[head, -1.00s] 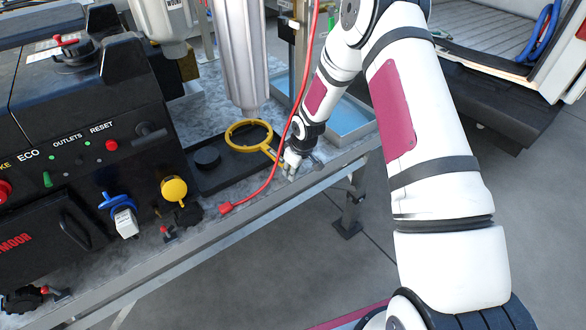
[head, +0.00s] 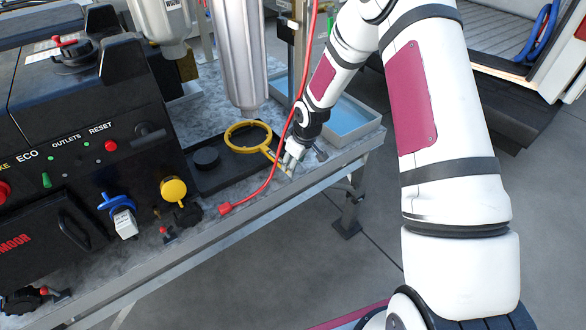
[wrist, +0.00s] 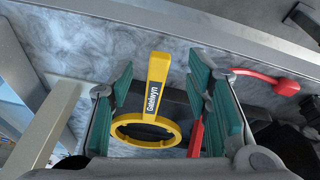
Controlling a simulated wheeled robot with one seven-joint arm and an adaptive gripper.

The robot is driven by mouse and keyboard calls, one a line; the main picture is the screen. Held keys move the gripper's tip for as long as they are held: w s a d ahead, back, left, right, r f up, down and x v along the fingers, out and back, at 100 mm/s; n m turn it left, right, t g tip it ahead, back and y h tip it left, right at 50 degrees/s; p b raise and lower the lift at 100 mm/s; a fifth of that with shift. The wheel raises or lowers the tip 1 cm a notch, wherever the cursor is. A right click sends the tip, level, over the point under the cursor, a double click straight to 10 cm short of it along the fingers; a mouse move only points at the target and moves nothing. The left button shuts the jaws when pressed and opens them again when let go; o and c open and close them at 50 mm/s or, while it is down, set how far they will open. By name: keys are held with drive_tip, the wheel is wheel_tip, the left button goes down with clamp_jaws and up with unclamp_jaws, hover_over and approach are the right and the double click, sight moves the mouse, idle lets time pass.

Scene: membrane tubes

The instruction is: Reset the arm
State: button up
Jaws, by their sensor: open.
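My gripper (head: 290,158) is at the front edge of the bench, by the handle end of a yellow ring wrench (head: 248,136). The wrench's ring lies over a black tray (head: 232,165) in the head view. In the wrist view my gripper (wrist: 160,105) is open, with green finger pads apart on either side of the yellow wrench (wrist: 157,84). The handle, with lettering on it, shows between the pads, and I see no pad closed on it. The fingertips are small and partly hidden in the head view.
A red cable (head: 275,168) runs down beside my gripper to a red plug on the bench. A clear-grey membrane tube (head: 238,60) hangs above the ring. A black generator (head: 80,130) stands left, a blue tray (head: 350,118) behind right. Floor is open at right.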

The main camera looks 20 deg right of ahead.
drive_tip(key=s+r+m+h, duration=0.1)
drive_tip(key=s+r, duration=0.4)
drive_tip(key=r, duration=0.4)
drive_tip(key=s+r+m+t, duration=0.1)
drive_tip(key=s+r, duration=0.3)
drive_tip(key=r, duration=0.6)
drive_tip(key=s+r+m+h, duration=0.1)
drive_tip(key=s+r, duration=0.4)
drive_tip(key=r, duration=0.4)
drive_tip(key=s+r+m, duration=0.1)
drive_tip(key=s+r, duration=0.2)
drive_tip(key=s, duration=0.3)
drive_tip(key=s+a+r+m+t, duration=0.1)
drive_tip(key=s+r, duration=0.2)
drive_tip(key=s, duration=0.4)
drive_tip(key=s+a+r+m+y, duration=0.1)
drive_tip(key=s+r, duration=0.1)
drive_tip(key=s, duration=0.5)
drive_tip(key=shift+s+r, duration=0.15)
drive_tip(key=shift+r, duration=0.25)
